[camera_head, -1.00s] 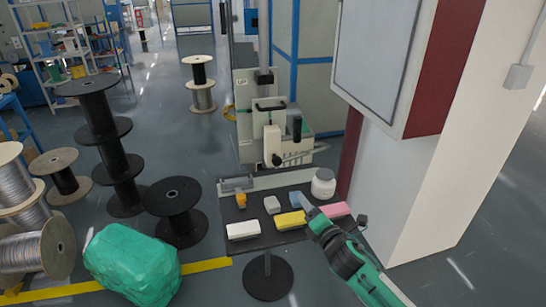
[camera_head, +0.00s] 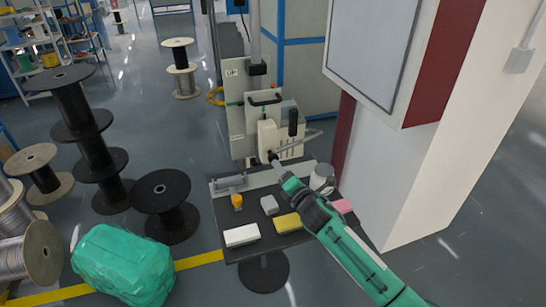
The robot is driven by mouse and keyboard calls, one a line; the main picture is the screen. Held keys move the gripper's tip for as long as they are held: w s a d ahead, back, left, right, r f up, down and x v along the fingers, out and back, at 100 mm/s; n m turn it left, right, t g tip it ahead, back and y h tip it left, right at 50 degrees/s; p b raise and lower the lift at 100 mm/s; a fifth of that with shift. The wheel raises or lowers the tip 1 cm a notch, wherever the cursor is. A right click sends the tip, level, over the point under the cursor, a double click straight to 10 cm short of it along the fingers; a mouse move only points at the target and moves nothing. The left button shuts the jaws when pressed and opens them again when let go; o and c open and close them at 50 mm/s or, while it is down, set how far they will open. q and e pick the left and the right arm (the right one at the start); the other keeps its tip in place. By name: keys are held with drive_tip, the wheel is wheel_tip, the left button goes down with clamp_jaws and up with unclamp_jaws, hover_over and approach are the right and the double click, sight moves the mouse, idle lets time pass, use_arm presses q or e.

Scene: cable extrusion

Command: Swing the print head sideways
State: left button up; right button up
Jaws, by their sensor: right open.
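The print head (camera_head: 267,139) is a cream-coloured upright box on the front of the grey machine (camera_head: 238,125), with a dark knob or handle at its lower end. My left gripper is out of view.
A dark bench (camera_head: 221,217) below the machine holds white, grey, yellow and pink blocks, an orange item and a white jar (camera_head: 321,177). A white pillar (camera_head: 400,190) with a screen cabinet stands close on the right. Black spools (camera_head: 165,200) and a green bundle (camera_head: 122,263) are left.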

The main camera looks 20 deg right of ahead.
sight(269, 147)
drive_tip(key=w, duration=0.4)
drive_tip(key=w+a+p, duration=0.1)
drive_tip(key=w, duration=0.1)
drive_tip(key=shift+w, duration=0.5)
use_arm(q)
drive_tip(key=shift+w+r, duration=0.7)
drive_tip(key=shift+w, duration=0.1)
use_arm(e)
clamp_jaws()
